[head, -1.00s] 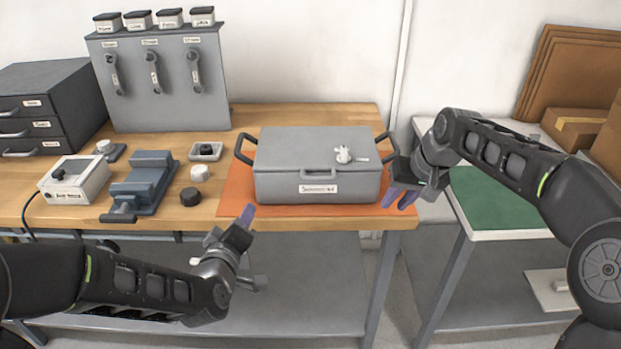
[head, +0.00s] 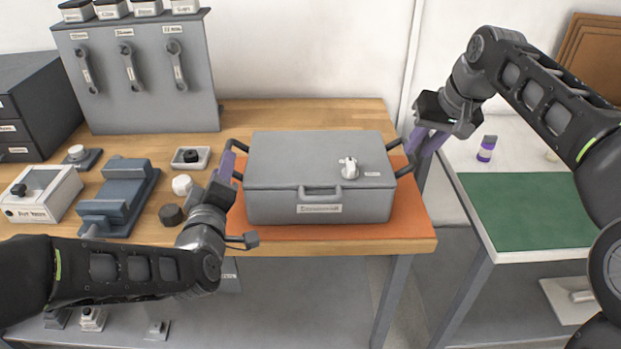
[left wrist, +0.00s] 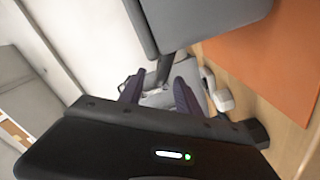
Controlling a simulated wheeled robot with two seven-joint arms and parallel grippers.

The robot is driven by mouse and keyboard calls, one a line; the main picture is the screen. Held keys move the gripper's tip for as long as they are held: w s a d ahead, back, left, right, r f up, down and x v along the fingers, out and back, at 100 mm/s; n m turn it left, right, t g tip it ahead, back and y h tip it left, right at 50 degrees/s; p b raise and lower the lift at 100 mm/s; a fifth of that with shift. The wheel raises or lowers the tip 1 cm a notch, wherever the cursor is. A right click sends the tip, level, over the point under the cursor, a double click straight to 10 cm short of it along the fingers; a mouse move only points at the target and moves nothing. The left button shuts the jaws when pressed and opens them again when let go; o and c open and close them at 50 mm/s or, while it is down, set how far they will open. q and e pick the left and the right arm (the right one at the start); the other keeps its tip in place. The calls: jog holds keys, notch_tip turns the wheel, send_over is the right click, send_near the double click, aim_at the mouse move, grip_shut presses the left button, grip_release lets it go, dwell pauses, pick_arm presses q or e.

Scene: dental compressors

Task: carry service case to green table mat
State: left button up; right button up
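The green table mat (head: 530,205) lies on the white table at the right and is bare. My left gripper (head: 227,162) is open at the left handle; in the left wrist view the open gripper (left wrist: 160,92) has the dark handle (left wrist: 164,68) near or between its purple fingers. My right gripper (head: 426,142) is open beside the right handle (head: 408,155), fingers pointing down. Contact cannot be told.
A small white fitting (head: 348,168) sits on the case lid. A blue-grey vise (head: 120,195), a white box (head: 40,193) and round knobs stand left of the case. A purple-banded bottle (head: 487,148) stands behind the green mat. A gap separates bench and table.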

aim_at(230, 144)
pick_arm(q)
jog(key=shift+w, duration=0.1)
pick_arm(e)
jog(key=shift+f, duration=0.1)
pick_arm(q)
jog(key=shift+w+a+f, duration=0.1)
jog(key=shift+w+a, duration=0.1)
jog(key=shift+w, duration=1.75)
jog(key=shift+w+a, duration=0.15)
jog(key=shift+w, duration=1.75)
pick_arm(e)
jog(key=shift+x, duration=3.85)
pick_arm(q)
jog(key=shift+c, duration=0.6)
pick_arm(e)
jog(key=shift+c, duration=0.6)
pick_arm(q)
jog(key=c, duration=0.5)
pick_arm(e)
grip_shut()
pick_arm(q)
grip_shut()
